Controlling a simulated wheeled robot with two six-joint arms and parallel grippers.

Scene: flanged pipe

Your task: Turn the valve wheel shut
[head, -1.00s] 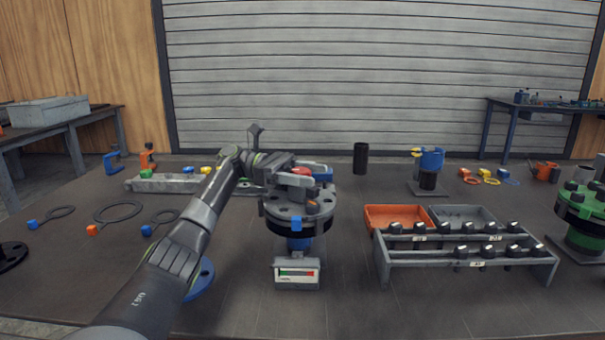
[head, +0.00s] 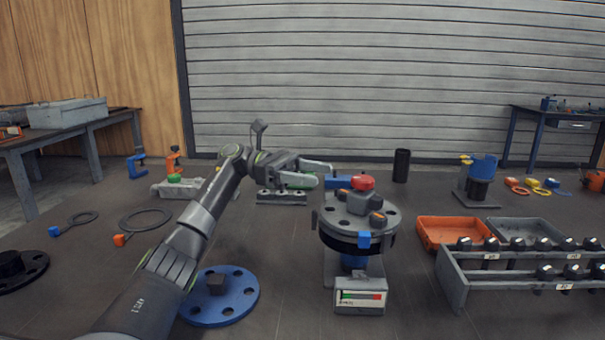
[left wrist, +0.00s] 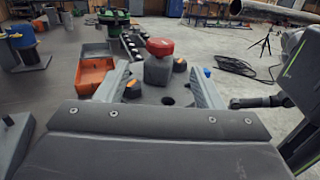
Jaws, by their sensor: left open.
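A round grey flange (head: 388,232) with dark holes sits on a blue-necked stand with a gauge box (head: 360,297). On it are a grey block with a red cap (head: 362,183) and dark knobs with orange parts (head: 377,219). I cannot make out a clear spoked valve wheel. My left gripper (head: 323,174) is open and empty, left of the red cap and apart from it. In the left wrist view the red cap (left wrist: 160,47) shows ahead, between the two open fingers (left wrist: 157,70). My right gripper is not in view.
A blue disc (head: 243,305) lies front left, near my left arm. An orange tray (head: 424,236) and a grey rack (head: 452,282) of bolts stand to the right. A black cylinder (head: 401,165) stands behind. Rings (head: 122,217) lie at the left.

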